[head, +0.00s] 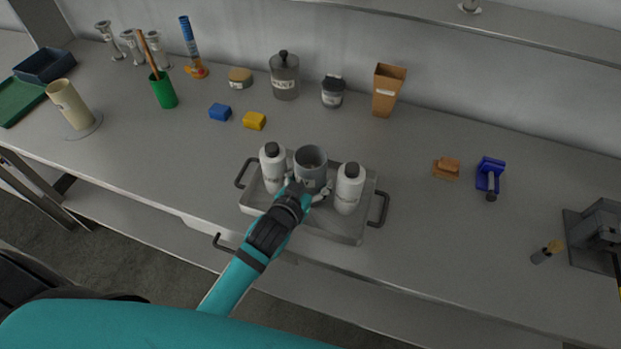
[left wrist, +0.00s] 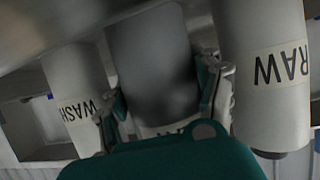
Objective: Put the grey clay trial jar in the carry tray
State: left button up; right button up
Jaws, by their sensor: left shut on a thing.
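The grey cylindrical jar (head: 311,163) is between two white dark-capped bottles, over the carry tray (head: 318,227), a grey metal tray with dark side handles. My left gripper (head: 307,190) is shut on the jar from the front, one finger on each side. In the left wrist view the jar (left wrist: 152,65) is upright between the fingers of the gripper (left wrist: 163,95), and its pale label is mostly hidden. The jar's base is hidden, so I cannot tell whether it touches the tray floor. My right gripper is not in view.
A bottle marked WASH (left wrist: 75,90) and one marked RAW (left wrist: 260,75) stand close on either side of the jar. Behind the tray are a yellow block (head: 254,121), a lidded grey jar (head: 284,77) and a brown container (head: 387,92).

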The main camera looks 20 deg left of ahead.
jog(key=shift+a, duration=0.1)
pick_arm(q)
jog(key=shift+f, duration=0.1)
jog(key=o, duration=0.9)
jog(key=shift+c, duration=0.2)
jog(key=o, duration=0.4)
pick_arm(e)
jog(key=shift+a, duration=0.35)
pick_arm(q)
jog(key=b+v, duration=0.1)
jog(key=v, duration=0.9)
jog(key=shift+s+a+r+b, duration=0.1)
jog(key=shift+s+r+b, duration=0.15)
jog(key=shift+b, duration=0.05)
jog(key=shift+s+r, duration=0.35)
jog(key=shift+s, duration=0.25)
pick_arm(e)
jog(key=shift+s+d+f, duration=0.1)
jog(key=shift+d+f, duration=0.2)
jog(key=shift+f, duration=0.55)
